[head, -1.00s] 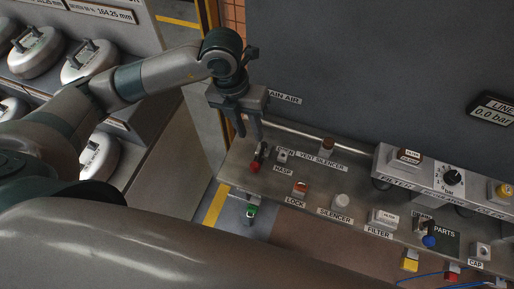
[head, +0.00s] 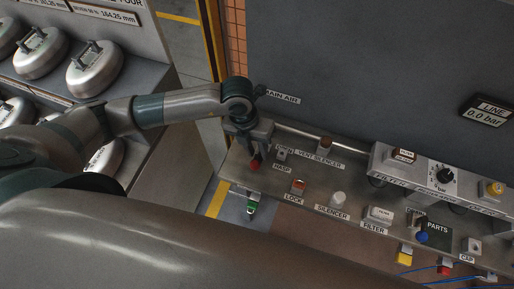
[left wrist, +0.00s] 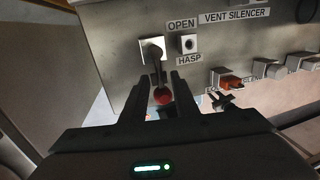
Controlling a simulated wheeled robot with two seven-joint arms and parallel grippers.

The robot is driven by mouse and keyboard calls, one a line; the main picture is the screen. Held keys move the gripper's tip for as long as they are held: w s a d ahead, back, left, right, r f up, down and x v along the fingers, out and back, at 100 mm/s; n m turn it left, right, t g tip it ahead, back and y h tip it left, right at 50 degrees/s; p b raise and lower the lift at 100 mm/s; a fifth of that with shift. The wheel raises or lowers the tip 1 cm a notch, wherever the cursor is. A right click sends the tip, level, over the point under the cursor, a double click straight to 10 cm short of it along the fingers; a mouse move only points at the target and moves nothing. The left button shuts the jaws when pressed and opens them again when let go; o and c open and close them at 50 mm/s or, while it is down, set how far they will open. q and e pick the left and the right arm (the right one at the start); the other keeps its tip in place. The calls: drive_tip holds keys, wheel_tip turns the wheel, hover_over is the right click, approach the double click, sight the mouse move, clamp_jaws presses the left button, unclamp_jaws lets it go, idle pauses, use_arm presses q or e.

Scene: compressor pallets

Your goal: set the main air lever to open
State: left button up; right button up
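The main air lever (left wrist: 161,94) has a red knob and a dark stem on a pale square plate, left of the OPEN and HASP labels. The stem points down toward my gripper in the left wrist view. In the head view only its red knob (head: 255,164) shows, just below my left gripper (head: 258,150). In the left wrist view the left gripper's fingers (left wrist: 159,98) are apart, one on each side of the knob, with a gap visible. Whether either finger touches the lever cannot be told. My right gripper is not in view.
The hasp (left wrist: 188,43) sits right of the lever. A red lock (head: 298,186), a silencer (head: 338,198) and a filter (head: 380,215) line the bench ledge further right. A pipe (head: 310,135) runs behind. The gauge display (head: 488,111) reads 0.0 bar.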

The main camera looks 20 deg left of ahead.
use_arm(q)
drive_tip(key=shift+c, duration=0.3)
clamp_jaws()
drive_tip(key=shift+w, duration=0.1)
idle(1.0)
